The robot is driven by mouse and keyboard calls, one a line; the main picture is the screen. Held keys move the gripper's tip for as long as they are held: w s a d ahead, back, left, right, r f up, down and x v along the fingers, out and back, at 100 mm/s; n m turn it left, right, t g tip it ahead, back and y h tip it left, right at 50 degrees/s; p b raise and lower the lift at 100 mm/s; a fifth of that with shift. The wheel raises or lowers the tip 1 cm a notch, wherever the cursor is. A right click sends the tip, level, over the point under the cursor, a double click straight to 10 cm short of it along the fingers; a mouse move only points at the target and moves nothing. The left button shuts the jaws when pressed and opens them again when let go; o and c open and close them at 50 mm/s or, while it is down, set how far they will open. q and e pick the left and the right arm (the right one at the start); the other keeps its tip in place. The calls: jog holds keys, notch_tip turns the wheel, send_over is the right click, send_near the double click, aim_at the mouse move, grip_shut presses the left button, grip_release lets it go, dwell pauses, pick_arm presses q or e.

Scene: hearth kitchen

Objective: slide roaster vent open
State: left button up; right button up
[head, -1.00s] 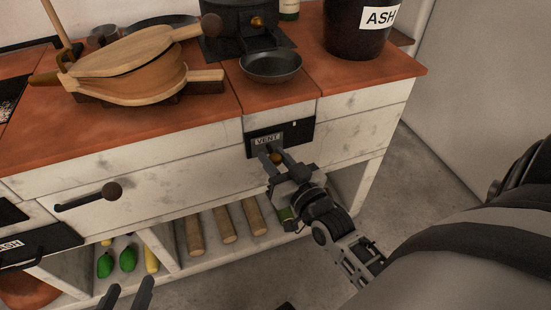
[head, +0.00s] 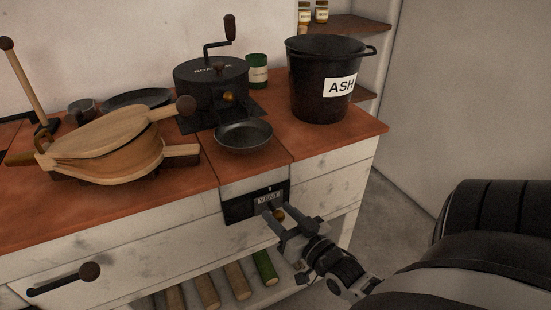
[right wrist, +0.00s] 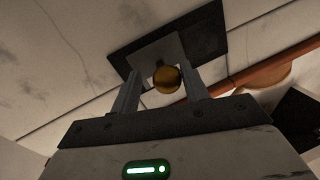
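The vent is a black plate (head: 238,210) with a VENT label on the front of the white counter, below the small dark pan. A round brass knob (head: 280,215) sticks out from it; the knob also shows in the right wrist view (right wrist: 167,80). My right gripper (head: 276,211) is at the vent with its two fingers apart, one on each side of the knob. A gap shows between the left finger and the knob in the right wrist view. The black roaster (head: 208,85) with a crank stands on the countertop. My left gripper is out of view.
A dark pan (head: 244,136) sits in front of the roaster. A black ASH bucket (head: 312,88) stands right of it, and wooden bellows (head: 105,150) lie to the left. A drawer handle (head: 62,281) juts out at lower left. Logs (head: 237,281) lie on the shelf below.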

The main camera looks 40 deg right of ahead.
jog(key=shift+a, duration=0.15)
jog(key=shift+s, duration=0.1)
jog(key=shift+s, duration=0.35)
pick_arm(q)
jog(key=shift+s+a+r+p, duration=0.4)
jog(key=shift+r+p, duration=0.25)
jog(key=shift+p, duration=0.55)
pick_arm(e)
jog(key=s+a, duration=0.2)
jog(key=s, duration=1.3)
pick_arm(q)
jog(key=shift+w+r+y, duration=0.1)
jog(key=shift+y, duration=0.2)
pick_arm(e)
jog(key=shift+d+r, duration=0.1)
jog(key=shift+r, duration=0.05)
